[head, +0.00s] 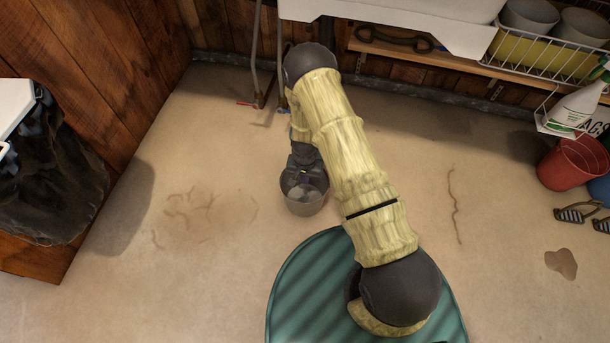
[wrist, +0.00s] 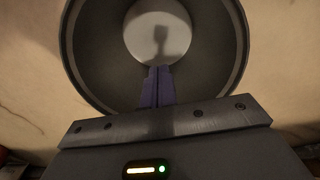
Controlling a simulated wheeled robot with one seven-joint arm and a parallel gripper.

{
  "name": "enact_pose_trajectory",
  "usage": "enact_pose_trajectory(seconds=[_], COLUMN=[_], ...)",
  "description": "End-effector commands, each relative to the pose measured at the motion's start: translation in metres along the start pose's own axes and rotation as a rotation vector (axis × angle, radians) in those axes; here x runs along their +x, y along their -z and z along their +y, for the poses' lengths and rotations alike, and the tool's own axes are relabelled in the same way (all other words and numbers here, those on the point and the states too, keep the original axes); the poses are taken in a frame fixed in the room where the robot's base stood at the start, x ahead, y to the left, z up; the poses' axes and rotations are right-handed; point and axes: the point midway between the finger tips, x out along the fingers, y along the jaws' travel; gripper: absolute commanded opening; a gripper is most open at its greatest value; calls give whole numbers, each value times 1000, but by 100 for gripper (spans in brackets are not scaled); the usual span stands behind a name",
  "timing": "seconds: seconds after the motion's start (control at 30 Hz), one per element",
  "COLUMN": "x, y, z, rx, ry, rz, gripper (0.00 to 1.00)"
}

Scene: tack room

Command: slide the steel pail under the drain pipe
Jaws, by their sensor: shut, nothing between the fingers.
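The steel pail (head: 306,204) stands upright on the floor, near the middle of the head view. In the wrist view the pail (wrist: 82,50) is seen from above, with its round bottom bare. My gripper (head: 303,178) points down at the pail's far side. In the wrist view my gripper (wrist: 158,70) has its two purple fingers together and empty, overlapping the pail's opening. I cannot tell whether they touch its wall. Thin pipes (head: 255,50) come down beneath the white sink (head: 400,12), behind the pail.
A wooden shelf (head: 430,62) runs along the back wall, with a wire rack (head: 545,55) at right. A red bucket (head: 572,162) and sandals (head: 575,213) are at far right. A dark cloth (head: 50,165) hangs at left. Floor on both sides of the pail is clear.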

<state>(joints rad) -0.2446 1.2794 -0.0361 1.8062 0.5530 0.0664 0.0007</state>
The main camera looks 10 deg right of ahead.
Motion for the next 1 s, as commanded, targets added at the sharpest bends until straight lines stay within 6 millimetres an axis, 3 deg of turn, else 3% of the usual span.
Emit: enact_pose_trajectory(seconds=[0.03, 0.23, 0.3, 0.53, 1.0], x=[15, 47, 43, 40, 37], y=[0, 0, 15, 37, 42], z=[0, 0, 0, -1, 0], rx=[0, 0, 0, -1, 0], ry=[0, -1, 1, 1, 0], rz=[-1, 0, 7, 3, 1], gripper=[0, 0, 0, 0, 0])
